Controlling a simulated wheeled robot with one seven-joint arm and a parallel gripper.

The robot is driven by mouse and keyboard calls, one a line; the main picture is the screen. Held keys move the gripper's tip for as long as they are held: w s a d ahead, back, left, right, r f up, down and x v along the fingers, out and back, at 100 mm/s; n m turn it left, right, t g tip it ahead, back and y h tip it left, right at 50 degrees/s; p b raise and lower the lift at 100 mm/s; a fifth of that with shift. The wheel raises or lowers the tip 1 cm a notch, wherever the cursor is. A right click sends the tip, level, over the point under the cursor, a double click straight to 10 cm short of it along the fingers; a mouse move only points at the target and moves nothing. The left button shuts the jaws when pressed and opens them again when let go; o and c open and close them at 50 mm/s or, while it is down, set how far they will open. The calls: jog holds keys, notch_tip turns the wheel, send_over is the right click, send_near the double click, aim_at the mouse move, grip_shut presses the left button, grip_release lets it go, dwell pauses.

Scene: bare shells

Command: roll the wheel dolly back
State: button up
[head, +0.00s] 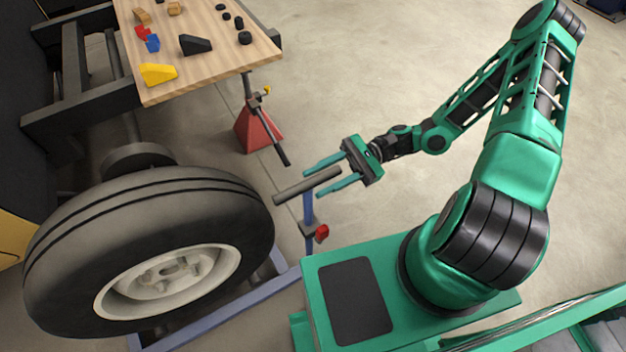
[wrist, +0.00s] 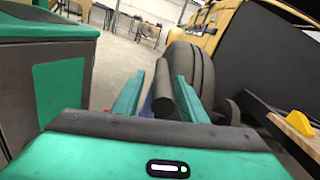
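The wheel dolly is a low blue frame (head: 235,308) on the floor with an upright blue post (head: 308,210). A red knob (head: 321,233) is on the post, and a grey bar handle (head: 290,192) tops it. A large tyred wheel (head: 150,215) stands over the frame, left of the post; it also shows in the wrist view (wrist: 188,62). My gripper (head: 311,184) is at the handle with its fingers apart. In the wrist view, the grey handle (wrist: 164,88) lies between the fingers, nearer the right one, with a gap on the left.
A wooden-topped table (head: 200,45) with several small blocks stands at the back left. A red stand (head: 255,130) with a dark lever is beside it. A dark chassis (head: 75,110) is behind the wheel. Open floor (head: 350,60) lies behind my gripper.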

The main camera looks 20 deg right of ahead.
jog(key=v, duration=0.8)
jog(key=shift+d, duration=0.2)
jog(key=shift+w, duration=0.1)
